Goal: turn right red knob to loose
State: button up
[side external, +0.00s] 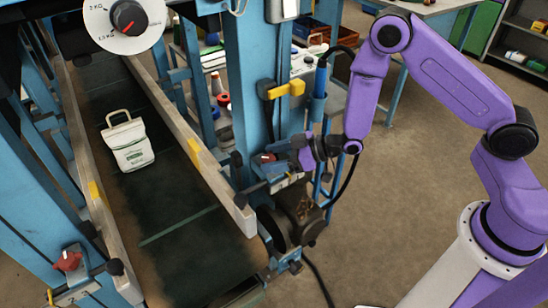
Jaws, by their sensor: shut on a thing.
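The right red knob (267,158) sits on a small bracket on the blue post to the right of the conveyor. My gripper (281,150) reaches in from the right at the knob's height and is shut on it. The fingertips are small and dark here, so their exact hold is hard to see. The knob's pointing direction cannot be read. A second red knob (68,261) is on a similar bracket at the lower left, away from my gripper.
A white sewn sack (130,145) with a handle lies on the dark conveyor belt (190,262) between rails. A dial (103,22) with a red pointer hangs at the top left. Black-handled levers, a yellow block (291,88) and a blue post crowd my gripper. Open floor lies right.

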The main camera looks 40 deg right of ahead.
jog(key=n+g+y, duration=0.1)
jog(key=n+g, duration=0.1)
jog(key=n+g+y, duration=0.1)
jog(key=n, duration=0.1)
jog(key=shift+w+d+g+y, duration=0.25)
jog(key=shift+w+g+y, duration=0.05)
jog(key=shift+w+g, duration=0.1)
jog(key=shift+w+n+g+y, duration=0.15)
jog(key=shift+n+g+y, duration=0.35)
jog(key=shift+n+g, duration=2)
jog(key=shift+g, duration=0.4)
jog(key=o, duration=1.1)
jog(key=shift+c, duration=0.2)
